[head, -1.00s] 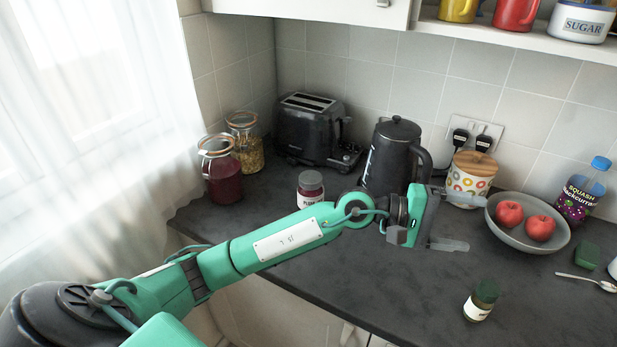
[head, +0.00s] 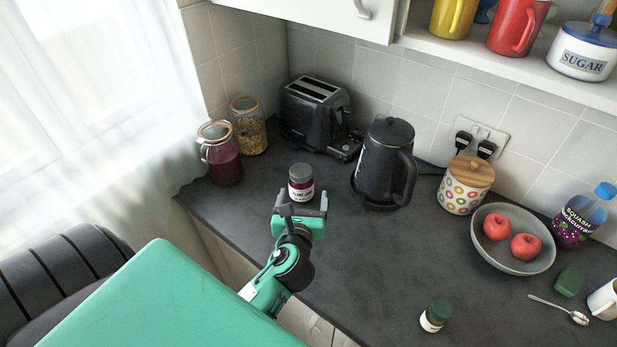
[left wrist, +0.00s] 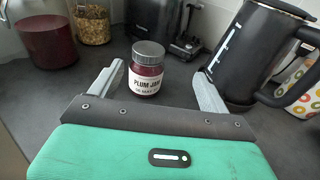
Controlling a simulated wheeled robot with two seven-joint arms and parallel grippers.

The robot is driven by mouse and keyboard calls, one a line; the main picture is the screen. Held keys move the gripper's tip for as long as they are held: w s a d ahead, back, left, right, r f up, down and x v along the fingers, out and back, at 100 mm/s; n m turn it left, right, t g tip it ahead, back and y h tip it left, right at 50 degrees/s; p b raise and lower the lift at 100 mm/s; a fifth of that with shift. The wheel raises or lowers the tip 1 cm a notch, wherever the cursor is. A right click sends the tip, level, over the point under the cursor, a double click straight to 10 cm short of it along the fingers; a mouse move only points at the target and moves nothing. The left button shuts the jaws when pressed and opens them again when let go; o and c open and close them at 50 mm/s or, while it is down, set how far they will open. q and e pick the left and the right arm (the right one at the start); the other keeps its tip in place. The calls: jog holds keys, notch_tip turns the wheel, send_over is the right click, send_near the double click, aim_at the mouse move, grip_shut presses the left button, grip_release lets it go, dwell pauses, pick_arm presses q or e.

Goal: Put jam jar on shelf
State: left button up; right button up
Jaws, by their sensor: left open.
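The jam jar (head: 301,183) is a small dark red jar with a grey lid and a plum jam label. It stands upright on the counter in front of the toaster. My left gripper (head: 301,200) is open just in front of the jar, its fingers pointing at it. In the left wrist view the jar (left wrist: 147,70) appears between the two spread fingers (left wrist: 160,85), a little beyond them. The shelf (head: 500,60) is at the upper right under the wall cabinet, holding mugs and a sugar pot. My right gripper is not in view.
A black kettle (head: 385,163) stands right of the jar, with a toaster (head: 316,115) behind. Clip jars (head: 222,158) are to the left. A patterned canister (head: 464,187), fruit bowl (head: 490,253) and small green-lidded jar (head: 435,316) stand to the right. The counter's middle is clear.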

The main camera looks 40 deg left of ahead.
aim_at(302, 169)
pick_arm(q)
jog(key=shift+g, duration=0.3)
jog(key=x, duration=0.2)
jog(key=p+x, duration=0.1)
jog(key=x, duration=0.2)
jog(key=a+x, duration=0.1)
jog(key=x, duration=0.1)
jog(key=shift+a+f+p, duration=0.15)
jog(key=shift+p, duration=0.25)
jog(key=shift+w+a+f, duration=0.1)
jog(key=shift+w+a, duration=0.15)
jog(key=shift+a, duration=0.2)
jog(key=shift+w+a, duration=0.15)
jog(key=shift+w, duration=0.2)
jog(key=p+x, duration=0.1)
jog(key=x, duration=0.2)
jog(key=shift+w+p, duration=0.3)
jog(key=shift+p, duration=0.1)
jog(key=shift+w+a+f, duration=0.15)
jog(key=shift+w+f, duration=0.05)
jog(key=shift+w, duration=0.05)
jog(key=shift+w+a, duration=0.1)
jog(key=shift+a, duration=0.05)
jog(key=shift+c, duration=0.7)
jog(key=c, duration=1.5)
grip_shut()
